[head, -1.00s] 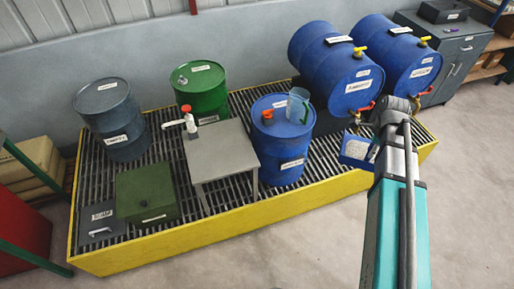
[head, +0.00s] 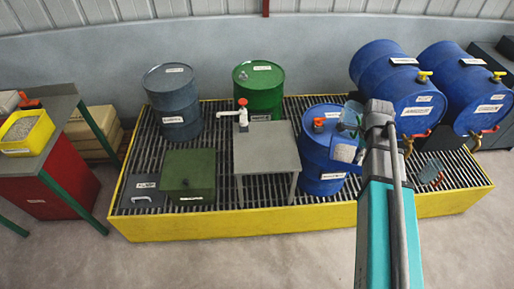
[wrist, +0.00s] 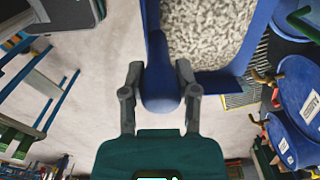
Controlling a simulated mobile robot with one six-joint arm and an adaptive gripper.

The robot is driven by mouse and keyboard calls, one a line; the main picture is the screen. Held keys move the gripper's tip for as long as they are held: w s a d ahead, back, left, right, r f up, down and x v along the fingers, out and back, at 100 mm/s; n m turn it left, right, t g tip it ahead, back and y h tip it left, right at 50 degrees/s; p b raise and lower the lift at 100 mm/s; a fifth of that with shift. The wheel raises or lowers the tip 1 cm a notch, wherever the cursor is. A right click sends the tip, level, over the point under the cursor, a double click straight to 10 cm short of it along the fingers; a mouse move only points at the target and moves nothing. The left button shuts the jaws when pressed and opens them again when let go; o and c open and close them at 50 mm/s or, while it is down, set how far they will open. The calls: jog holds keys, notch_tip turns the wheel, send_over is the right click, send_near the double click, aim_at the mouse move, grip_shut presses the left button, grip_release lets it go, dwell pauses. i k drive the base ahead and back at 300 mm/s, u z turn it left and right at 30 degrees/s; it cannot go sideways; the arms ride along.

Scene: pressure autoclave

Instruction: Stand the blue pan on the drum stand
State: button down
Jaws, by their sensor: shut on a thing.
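My gripper (wrist: 160,90) is shut on the handle of the blue pan (wrist: 222,82), its two fingers on either side of the handle. The pan holds grey speckled granules in the wrist view. In the head view the pan (head: 343,153) shows beside my arm, in front of the upright blue drum (head: 322,178), with the arm hiding part of it. Two blue drums (head: 392,82) lie on their sides at the right. The dark drum stand (head: 437,143) beneath them is mostly hidden by the drums and my arm.
A yellow tray (head: 25,132) of granules is at far left. The front floor is clear.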

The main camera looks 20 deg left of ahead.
aim_at(275, 149)
jog(key=u, duration=0.7)
jog(key=i, duration=0.55)
jog(key=k, duration=0.6)
jog(key=u, duration=0.15)
jog(key=i, duration=0.3)
